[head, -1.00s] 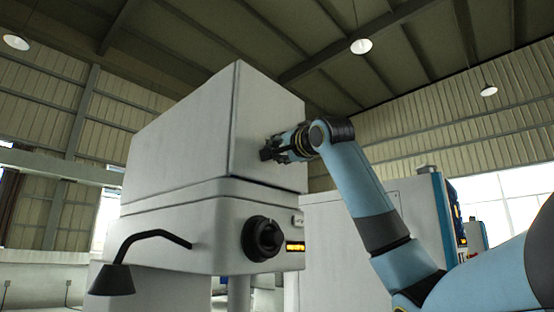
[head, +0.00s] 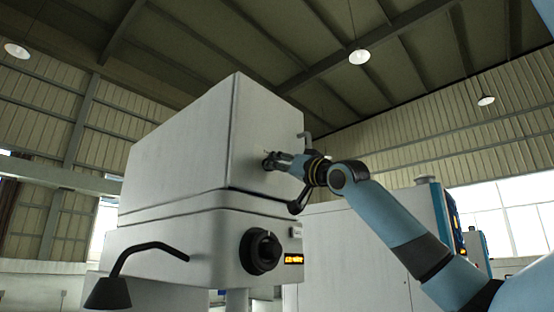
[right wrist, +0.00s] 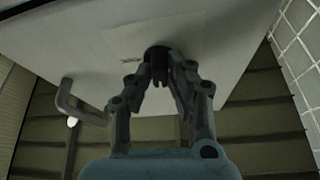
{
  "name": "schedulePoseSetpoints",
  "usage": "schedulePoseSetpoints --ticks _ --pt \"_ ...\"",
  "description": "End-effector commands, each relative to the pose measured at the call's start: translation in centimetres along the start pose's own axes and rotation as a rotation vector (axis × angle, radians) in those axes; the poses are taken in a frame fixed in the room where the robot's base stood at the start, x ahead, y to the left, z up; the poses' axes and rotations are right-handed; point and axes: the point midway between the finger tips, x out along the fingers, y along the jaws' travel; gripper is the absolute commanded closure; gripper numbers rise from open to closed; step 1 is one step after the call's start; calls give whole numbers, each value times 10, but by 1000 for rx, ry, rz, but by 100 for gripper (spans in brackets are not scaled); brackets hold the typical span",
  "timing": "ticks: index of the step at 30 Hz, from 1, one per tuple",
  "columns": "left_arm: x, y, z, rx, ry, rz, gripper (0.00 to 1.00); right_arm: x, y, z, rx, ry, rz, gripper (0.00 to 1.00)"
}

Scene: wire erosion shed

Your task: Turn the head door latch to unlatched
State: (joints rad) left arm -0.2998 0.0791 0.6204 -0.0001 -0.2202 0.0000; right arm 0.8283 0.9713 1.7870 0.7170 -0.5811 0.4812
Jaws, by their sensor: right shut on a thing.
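The white machine head (head: 180,150) stands left of centre in the head view, its front door face (head: 262,125) turned toward the right. My right gripper (head: 270,162) reaches that face from the right. In the right wrist view my right gripper (right wrist: 170,72) has its two fingers closed on the small dark door latch (right wrist: 158,52), near the edge of the pale door panel (right wrist: 205,35). The fingers cover much of the latch, so its exact angle is hard to read. My left gripper is in neither view.
A bent grey handle (right wrist: 75,108) stands out from the door, left of my fingers in the wrist view. A black gooseneck lamp (head: 110,290) hangs at the lower left.

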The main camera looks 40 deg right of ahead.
Motion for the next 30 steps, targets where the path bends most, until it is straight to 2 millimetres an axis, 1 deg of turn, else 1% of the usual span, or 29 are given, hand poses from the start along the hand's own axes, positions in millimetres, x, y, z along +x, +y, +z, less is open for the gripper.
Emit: schedulePoseSetpoints --ticks 1,3,9,18,27,28,30 --pt "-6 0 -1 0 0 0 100 1 1 0 -26 -7 -7 100" --pt "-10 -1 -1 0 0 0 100 1 1 0 -59 -7 -22 100" --pt "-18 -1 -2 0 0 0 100 1 2 0 -129 -5 -52 100" --pt "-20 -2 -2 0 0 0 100 0 2 2 -164 -4 -66 100" --pt "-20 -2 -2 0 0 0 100 0 2 2 -164 -4 -66 100" --pt "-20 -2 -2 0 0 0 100 0 2 2 -164 -4 -66 80" --pt "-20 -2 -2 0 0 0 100 0 2 1 -164 -3 -66 71"
